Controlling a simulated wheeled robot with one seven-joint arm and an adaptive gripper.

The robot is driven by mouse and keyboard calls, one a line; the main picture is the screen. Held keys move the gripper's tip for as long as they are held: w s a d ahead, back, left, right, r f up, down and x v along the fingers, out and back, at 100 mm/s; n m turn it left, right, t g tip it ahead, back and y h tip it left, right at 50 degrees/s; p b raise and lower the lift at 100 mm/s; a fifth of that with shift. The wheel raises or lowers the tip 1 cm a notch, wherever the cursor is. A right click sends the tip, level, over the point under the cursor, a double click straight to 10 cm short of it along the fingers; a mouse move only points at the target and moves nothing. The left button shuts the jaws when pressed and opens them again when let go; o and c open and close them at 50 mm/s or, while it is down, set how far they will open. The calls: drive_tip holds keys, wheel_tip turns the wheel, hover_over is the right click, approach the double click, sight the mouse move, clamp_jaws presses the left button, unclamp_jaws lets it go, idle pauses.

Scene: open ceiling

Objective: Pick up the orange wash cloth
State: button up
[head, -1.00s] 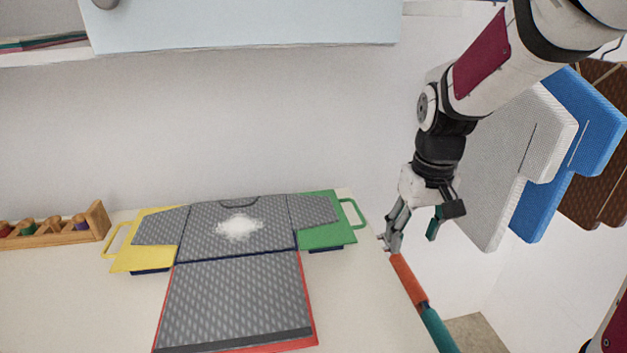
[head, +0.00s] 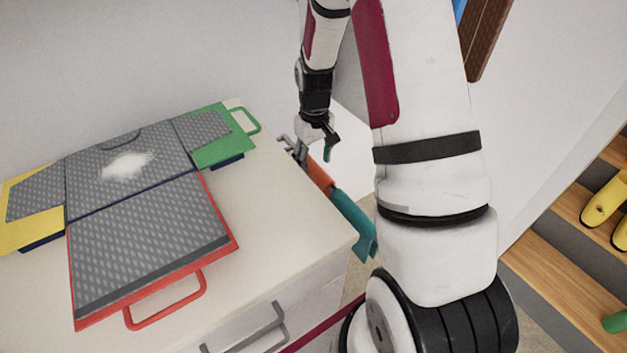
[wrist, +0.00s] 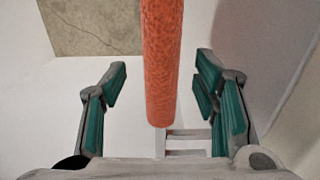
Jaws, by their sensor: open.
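An orange rod-like or rolled piece (head: 318,173) joins a teal piece (head: 350,214) in one long bar along the table's right edge. I cannot tell from its look whether the orange part is cloth. In the wrist view, the orange piece (wrist: 162,60) runs from the top edge to the middle, its rounded end near my palm. My gripper (head: 309,150) is at the far end of the orange piece. The wrist view shows my gripper (wrist: 162,66) open, with its teal-padded fingers on either side of the orange piece and visible gaps between.
The pale table (head: 262,218) holds a folding board (head: 148,232) with a grey shirt-shaped surface and red, green and yellow panels. A wall stands behind. Wooden steps (head: 560,258) with yellow shoes (head: 604,200) are at right. The tabletop right of the board is clear.

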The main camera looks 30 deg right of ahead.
drive_tip(key=shift+f, duration=3.55)
drive_tip(key=c, duration=1.2)
